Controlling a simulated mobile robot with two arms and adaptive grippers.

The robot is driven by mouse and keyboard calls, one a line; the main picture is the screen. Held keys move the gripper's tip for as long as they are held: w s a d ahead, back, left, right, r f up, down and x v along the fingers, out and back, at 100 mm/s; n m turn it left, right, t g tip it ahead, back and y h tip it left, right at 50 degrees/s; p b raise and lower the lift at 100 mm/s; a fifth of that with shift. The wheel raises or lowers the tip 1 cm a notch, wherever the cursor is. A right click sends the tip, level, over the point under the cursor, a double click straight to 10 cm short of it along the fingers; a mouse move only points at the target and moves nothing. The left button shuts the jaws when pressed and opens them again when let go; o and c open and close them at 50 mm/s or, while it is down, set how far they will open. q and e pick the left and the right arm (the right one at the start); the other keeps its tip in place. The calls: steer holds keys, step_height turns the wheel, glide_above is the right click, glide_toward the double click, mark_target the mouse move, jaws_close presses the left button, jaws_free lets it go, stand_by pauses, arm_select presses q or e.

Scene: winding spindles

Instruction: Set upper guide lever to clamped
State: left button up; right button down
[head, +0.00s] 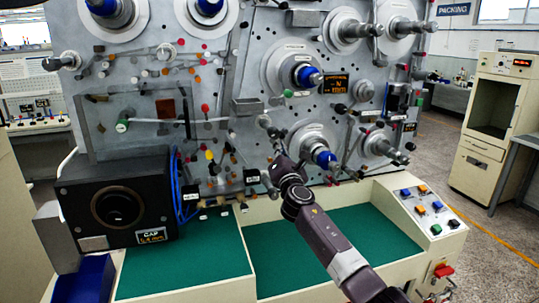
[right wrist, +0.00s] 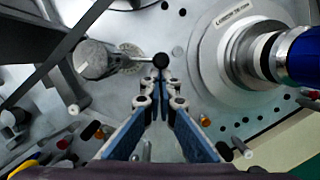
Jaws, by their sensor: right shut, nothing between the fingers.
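In the right wrist view a small lever ends in a black ball knob (right wrist: 160,60). Its thin rod runs left to a round grey hub (right wrist: 92,60) on the grey panel. My right gripper (right wrist: 160,85) is shut and empty, with its fingertips just below the knob in the picture. I cannot tell whether they touch it. In the head view my right gripper (head: 271,134) is in front of the panel's middle, and the knob is hard to make out there. I cannot tell which marking the lever points to. My left gripper is not in view.
A spindle with a blue core (head: 324,158) is right of my gripper, also in the right wrist view (right wrist: 298,54). The machine panel (head: 235,75) carries several rollers, knobs and spindles. A black box (head: 115,200) stands left.

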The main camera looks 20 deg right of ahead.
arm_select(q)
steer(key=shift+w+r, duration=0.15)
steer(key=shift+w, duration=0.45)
arm_select(e)
steer(key=n, duration=0.2)
steer(key=d+r+n+y, duration=0.1)
steer(key=n, duration=0.1)
steer(key=d+n, duration=0.1)
steer(key=n, duration=0.1)
steer(key=shift+w+r+t+y, duration=0.2)
steer(key=shift+r+t+y, duration=0.05)
steer(key=shift+t+y, duration=0.15)
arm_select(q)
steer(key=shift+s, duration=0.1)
arm_select(e)
steer(key=shift+d+n, duration=0.1)
steer(key=shift+n, duration=0.2)
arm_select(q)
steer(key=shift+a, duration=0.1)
